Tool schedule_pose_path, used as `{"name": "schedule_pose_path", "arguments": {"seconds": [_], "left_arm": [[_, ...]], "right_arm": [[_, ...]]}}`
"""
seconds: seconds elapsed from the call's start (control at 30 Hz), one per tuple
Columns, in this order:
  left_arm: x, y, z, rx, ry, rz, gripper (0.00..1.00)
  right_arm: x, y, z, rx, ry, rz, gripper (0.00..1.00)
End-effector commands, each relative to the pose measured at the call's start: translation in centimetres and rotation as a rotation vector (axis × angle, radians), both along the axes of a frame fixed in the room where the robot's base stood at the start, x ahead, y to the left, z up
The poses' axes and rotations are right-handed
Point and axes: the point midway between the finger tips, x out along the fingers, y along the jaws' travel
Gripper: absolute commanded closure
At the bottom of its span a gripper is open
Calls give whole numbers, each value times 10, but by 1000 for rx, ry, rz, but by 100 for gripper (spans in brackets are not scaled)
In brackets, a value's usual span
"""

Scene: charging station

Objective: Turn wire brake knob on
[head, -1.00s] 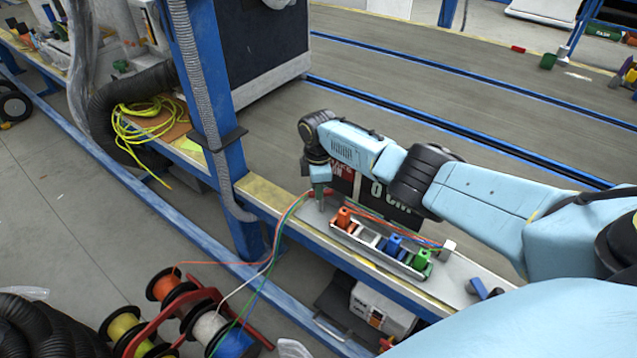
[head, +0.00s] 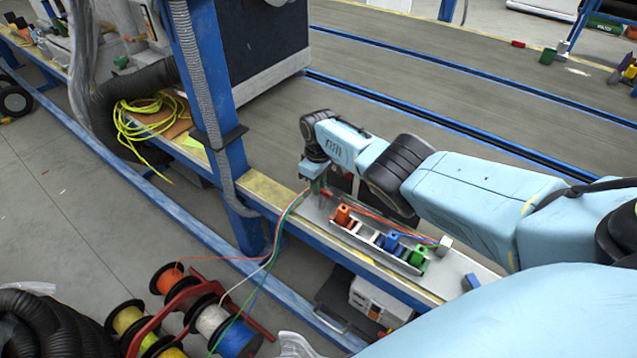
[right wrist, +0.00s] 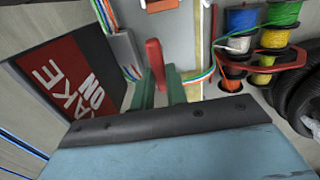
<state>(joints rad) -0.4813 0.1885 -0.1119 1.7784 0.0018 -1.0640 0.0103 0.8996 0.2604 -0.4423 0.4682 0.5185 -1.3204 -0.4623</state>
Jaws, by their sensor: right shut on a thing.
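The wire brake knob is a red lever (right wrist: 155,62), seen upright in the right wrist view between the green fingers of my right gripper (right wrist: 160,90). The fingers are shut on it. In the head view my right gripper (head: 318,187) reaches down at the far-left end of the block rack, and only a small red bit of the knob (head: 327,193) shows beside it. A dark sign (right wrist: 75,78) with a red field reading "ON" lies left of the knob in the wrist view. My left gripper is not in view.
A metal rack (head: 368,238) with orange, blue and green blocks stands on the narrow bench (head: 266,190). Coloured wires run from the bench to spools (head: 206,324) on the floor. A blue post (head: 228,165) stands left of my gripper.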

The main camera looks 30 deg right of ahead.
Motion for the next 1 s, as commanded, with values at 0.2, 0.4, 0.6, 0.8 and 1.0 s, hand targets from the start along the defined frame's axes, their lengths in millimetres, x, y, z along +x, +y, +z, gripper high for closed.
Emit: {"name": "schedule_pose_path", "arguments": {"seconds": [0.2,0.4,0.6,0.8,1.0], "left_arm": [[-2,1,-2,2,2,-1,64],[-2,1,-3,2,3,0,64],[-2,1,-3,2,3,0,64],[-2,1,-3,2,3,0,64],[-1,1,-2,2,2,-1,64]], "right_arm": [[-1,-1,0,-1,3,-37,100],[-1,-1,0,-1,3,-44,100],[0,-1,0,-1,3,-44,100],[0,-1,0,-1,2,-42,64],[0,-1,0,0,1,-41,64]]}}
